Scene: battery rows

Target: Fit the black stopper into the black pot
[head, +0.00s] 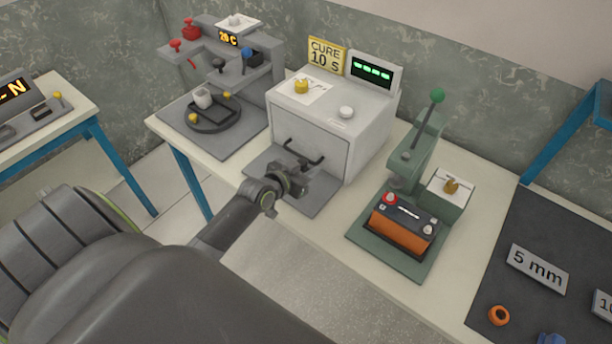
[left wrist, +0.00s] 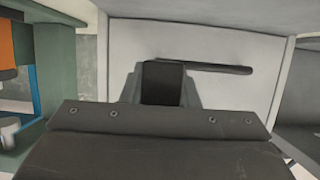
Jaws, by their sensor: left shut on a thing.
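My left gripper (head: 306,182) is low in front of the grey box oven's door, just below its dark handle (head: 303,157). In the left wrist view its two grey fingers (left wrist: 163,90) are shut on a dark block (left wrist: 163,82). The block may be the black stopper, but its full shape is hidden between the fingers. The door handle (left wrist: 215,67) shows behind it, and I cannot tell whether they touch. I cannot make out a black pot in either view. My right gripper is not in view.
The oven (head: 335,115) stands mid-bench. A green lever press with an orange and black battery (head: 402,230) is right. A dark mat (head: 520,220) carries a "5 mm" sign (head: 537,269) and an orange ring (head: 498,315).

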